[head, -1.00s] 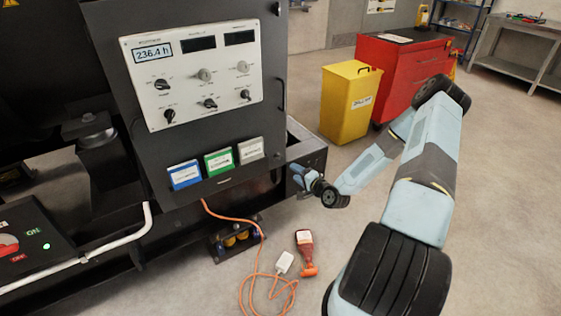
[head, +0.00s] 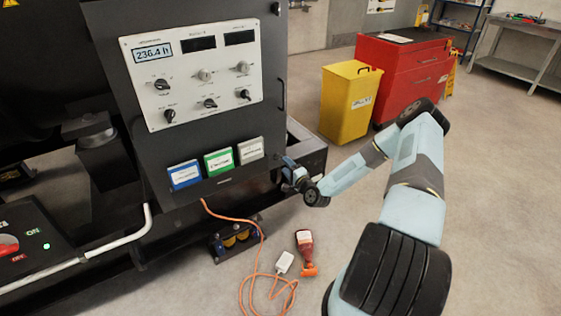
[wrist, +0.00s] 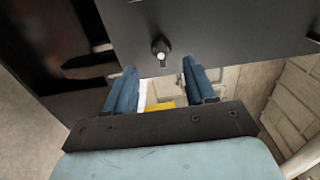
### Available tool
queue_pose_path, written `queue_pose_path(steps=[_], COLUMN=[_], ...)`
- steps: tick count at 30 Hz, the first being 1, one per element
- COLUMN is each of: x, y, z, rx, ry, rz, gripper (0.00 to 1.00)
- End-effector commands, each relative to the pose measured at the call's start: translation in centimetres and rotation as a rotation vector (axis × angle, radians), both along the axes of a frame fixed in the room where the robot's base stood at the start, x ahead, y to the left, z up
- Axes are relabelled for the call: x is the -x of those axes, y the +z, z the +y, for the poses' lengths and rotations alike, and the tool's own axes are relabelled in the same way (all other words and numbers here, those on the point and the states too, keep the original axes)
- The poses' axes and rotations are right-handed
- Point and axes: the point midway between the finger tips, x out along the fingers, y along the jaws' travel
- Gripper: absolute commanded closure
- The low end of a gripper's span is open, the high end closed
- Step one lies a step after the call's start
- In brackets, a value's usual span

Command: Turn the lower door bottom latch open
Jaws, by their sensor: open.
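The latch (wrist: 160,49) is a small dark knob with a pale tip on the dark grey door (wrist: 215,25), near the door's lower edge in the wrist view. My gripper (wrist: 158,78) is open, its two blue fingers apart and pointing toward the door. The latch lies ahead of the gap between the fingertips, and nothing is held. In the head view my gripper (head: 287,163) is at the lower right edge of the cabinet door (head: 225,125), and it hides the latch there.
Blue, green and grey labelled holders (head: 219,160) sit low on the door. A door handle (head: 282,94) is on its right edge. An orange cable (head: 240,219) and a red bottle (head: 305,246) lie on the floor. A yellow bin (head: 347,105) and red cabinet (head: 405,75) stand behind my arm.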

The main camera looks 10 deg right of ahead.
Motion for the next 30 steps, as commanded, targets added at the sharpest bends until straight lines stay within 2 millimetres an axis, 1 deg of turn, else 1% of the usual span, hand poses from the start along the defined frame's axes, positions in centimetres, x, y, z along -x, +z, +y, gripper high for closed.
queue_pose_path(steps=[1, 3, 6, 10, 15, 23, 30], x=[-0.9, -2.0, -3.3, -4.5, -5.2, -5.3, -5.3], y=[0.0, 0.0, 0.0, 0.0, 0.0, 0.0, 0.0], z=[0.3, 0.7, 1.1, 1.5, 1.7, 1.7, 1.7], rx=[0.002, 0.002, 0.002, 0.001, 0.001, 0.000, 0.001], ry=[0.001, 0.001, 0.001, 0.001, 0.000, 0.000, 0.000], rz=[-0.002, -0.002, -0.002, 0.000, 0.000, 0.001, 0.001], gripper=[0.45, 0.45, 0.45, 0.45, 0.45, 0.45, 0.67])
